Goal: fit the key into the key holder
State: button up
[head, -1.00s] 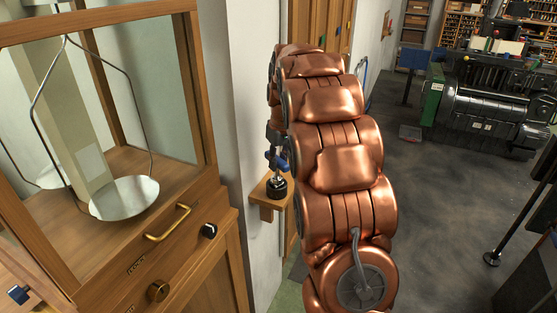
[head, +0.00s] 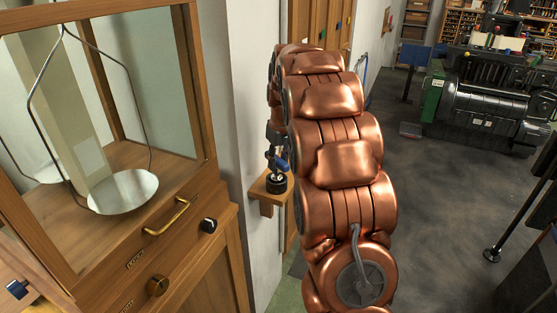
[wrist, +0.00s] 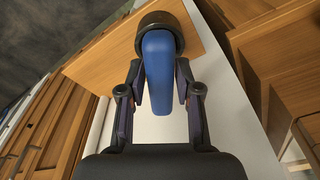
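The key has a blue handle (wrist: 157,75), which lies between the two fingers of my gripper (wrist: 158,88) in the wrist view. In the head view the blue handle (head: 281,164) shows just above the key holder (head: 276,184), a small round black piece on a wooden wall shelf (head: 266,197). The holder also shows beyond the handle in the wrist view (wrist: 152,19). Bright metal shows between handle and holder in the head view. How deep the key sits in the holder is hidden. My arm partly covers the gripper.
A wooden cabinet (head: 190,235) with a glass case and a hanging metal pan (head: 124,192) stands close on the left. The white wall (head: 250,110) is beside the shelf. A black machine (head: 495,105) stands back right, with open floor (head: 430,210) between.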

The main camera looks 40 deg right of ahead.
jog(key=o, duration=0.3)
jog(key=shift+r, duration=0.1)
jog(key=r, duration=0.4)
jog(key=s+r, duration=0.1)
jog(key=r, duration=0.6)
jog(key=shift+s+d+r, duration=0.1)
jog(key=shift+s+r, duration=0.15)
jog(key=shift+r, duration=0.15)
